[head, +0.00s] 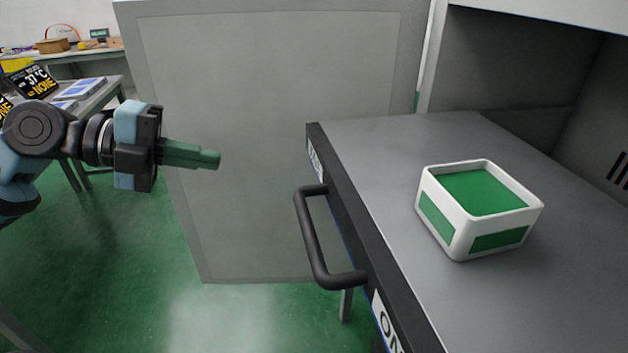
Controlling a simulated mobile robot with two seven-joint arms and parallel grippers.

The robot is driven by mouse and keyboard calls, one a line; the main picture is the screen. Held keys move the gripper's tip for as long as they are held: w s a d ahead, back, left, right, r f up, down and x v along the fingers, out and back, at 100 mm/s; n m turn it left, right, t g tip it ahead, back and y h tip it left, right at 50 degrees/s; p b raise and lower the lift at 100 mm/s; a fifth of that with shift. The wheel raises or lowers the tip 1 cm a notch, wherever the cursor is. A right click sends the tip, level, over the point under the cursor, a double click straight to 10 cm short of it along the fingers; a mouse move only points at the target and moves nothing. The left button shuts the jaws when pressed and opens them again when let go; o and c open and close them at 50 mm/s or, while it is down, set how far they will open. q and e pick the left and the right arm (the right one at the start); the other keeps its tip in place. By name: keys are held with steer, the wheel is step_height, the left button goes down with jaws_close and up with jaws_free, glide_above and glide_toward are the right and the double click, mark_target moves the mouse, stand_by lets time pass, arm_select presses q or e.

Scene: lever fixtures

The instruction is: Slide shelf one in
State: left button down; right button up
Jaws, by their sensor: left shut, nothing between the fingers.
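The shelf (400,165) is a grey slab with a dark front edge, extending out from a white-framed cabinet on the right. A black bar handle (310,240) is fixed to its front edge. White labels show on that edge, one partly reading "ON". A white and green box (480,208) stands upright on the shelf. My left gripper (215,160) is shut and empty, with green fingers pointing right. It is left of the handle and apart from it. My right gripper is not in view.
A large grey door panel (270,60) stands open behind the handle. The cabinet's dark interior (510,70) is at the back right. Tables with small items (85,90) are at the far left. The green floor between my left gripper and the shelf is clear.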

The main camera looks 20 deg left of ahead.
arm_select(q)
steer(key=shift+w+a+r+t, duration=0.1)
steer(key=shift+w+r+t, duration=0.05)
steer(key=shift+w+t, duration=0.15)
steer(key=p, duration=0.5)
glide_toward(318, 165)
steer(key=x, duration=0.6)
steer(key=shift+w, duration=0.25)
